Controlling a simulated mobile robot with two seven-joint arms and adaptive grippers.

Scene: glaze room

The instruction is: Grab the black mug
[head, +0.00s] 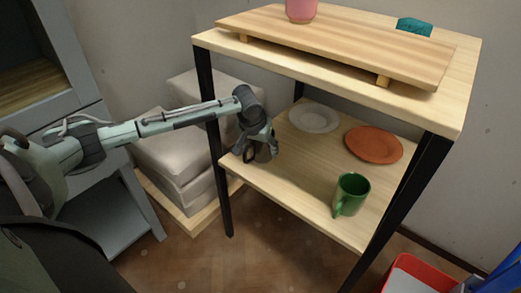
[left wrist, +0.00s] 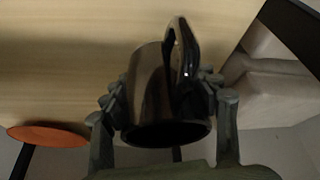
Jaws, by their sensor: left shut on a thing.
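The black mug (left wrist: 150,97) shows in the left wrist view between the two fingers of my left gripper (left wrist: 165,105). Its handle stands up toward the top of that view and its dark open mouth faces the bottom. The gripper is shut on the mug's body, one finger on each side. In the head view my left gripper (head: 260,150) is at the left end of the middle shelf, and it hides most of the mug. I cannot tell whether the mug touches the shelf. My right gripper is in neither view.
The wooden shelf (head: 300,180) also bears a green mug (head: 351,193), an orange plate (head: 374,145) and a pale plate (head: 314,118). Black posts and the top board (head: 340,45) frame it. Grey bags (head: 175,150) stand at left, a red bin (head: 420,270) at lower right.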

